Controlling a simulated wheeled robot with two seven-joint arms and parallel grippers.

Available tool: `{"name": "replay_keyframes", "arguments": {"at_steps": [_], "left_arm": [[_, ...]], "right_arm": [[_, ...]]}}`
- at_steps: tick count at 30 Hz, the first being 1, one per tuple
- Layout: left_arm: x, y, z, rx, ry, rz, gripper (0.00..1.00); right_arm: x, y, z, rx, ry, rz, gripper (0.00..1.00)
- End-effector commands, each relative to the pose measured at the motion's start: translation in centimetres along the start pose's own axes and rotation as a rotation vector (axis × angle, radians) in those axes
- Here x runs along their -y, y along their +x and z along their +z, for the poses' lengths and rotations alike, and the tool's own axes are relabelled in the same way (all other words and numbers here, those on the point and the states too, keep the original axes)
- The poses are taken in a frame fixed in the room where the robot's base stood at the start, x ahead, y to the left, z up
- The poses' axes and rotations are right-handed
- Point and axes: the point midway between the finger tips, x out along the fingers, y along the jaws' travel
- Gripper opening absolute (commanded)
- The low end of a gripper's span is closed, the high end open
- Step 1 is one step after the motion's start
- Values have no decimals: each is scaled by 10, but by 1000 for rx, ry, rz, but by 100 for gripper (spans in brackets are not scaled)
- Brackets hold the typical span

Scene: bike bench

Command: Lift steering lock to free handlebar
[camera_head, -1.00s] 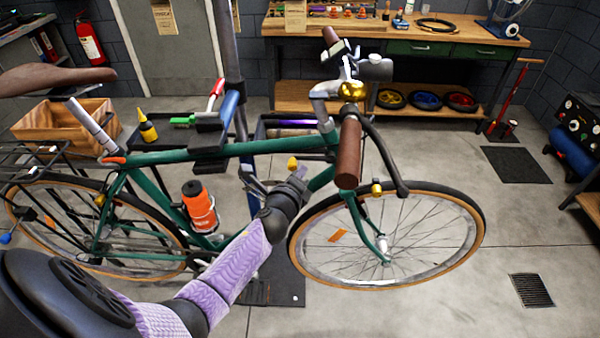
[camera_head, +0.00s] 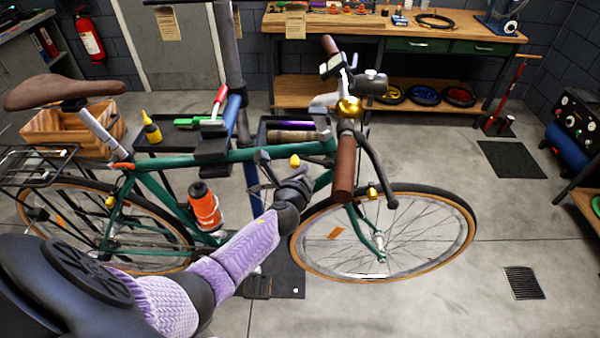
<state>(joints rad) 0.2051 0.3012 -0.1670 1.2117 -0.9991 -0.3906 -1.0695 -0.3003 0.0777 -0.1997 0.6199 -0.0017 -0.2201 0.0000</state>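The green bicycle (camera_head: 235,157) stands held in a work stand. Its handlebar shows brown grips (camera_head: 343,166), a brass bell (camera_head: 347,107) and a black brake hose. A small yellow knob (camera_head: 295,161) sits just below the top tube near the head of the frame; it may be the steering lock, but I cannot tell for sure. My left gripper (camera_head: 279,170) is at the frame below the top tube. Its fingers look spread, one to each side of the knob, with nothing visibly held. Contact with the knob cannot be made out. My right gripper is out of view.
Behind the frame, a tool tray (camera_head: 175,138) holds a yellow bottle (camera_head: 151,128) and tools. An orange bottle (camera_head: 203,206) sits on the frame near my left forearm. The front wheel (camera_head: 385,232) is to the right. A workbench (camera_head: 400,32) stands at the back. Floor at right is mostly clear.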

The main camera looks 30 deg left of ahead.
Motion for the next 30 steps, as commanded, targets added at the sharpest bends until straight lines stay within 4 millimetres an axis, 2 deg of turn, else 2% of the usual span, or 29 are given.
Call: {"name": "replay_keyframes", "arguments": {"at_steps": [1, 3, 12, 20, 30], "left_arm": [[6, -2, 6, 1, 34, 11, 0], [9, -2, 8, 1, 83, 28, 0], [22, -4, 12, 2, 294, 103, 0], [31, -4, 13, 1, 445, 155, 0], [31, -5, 14, 0, 438, 153, 0]], "right_arm": [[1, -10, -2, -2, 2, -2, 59], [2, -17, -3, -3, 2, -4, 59], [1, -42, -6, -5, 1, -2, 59], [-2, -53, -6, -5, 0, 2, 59], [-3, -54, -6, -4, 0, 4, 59]]}}
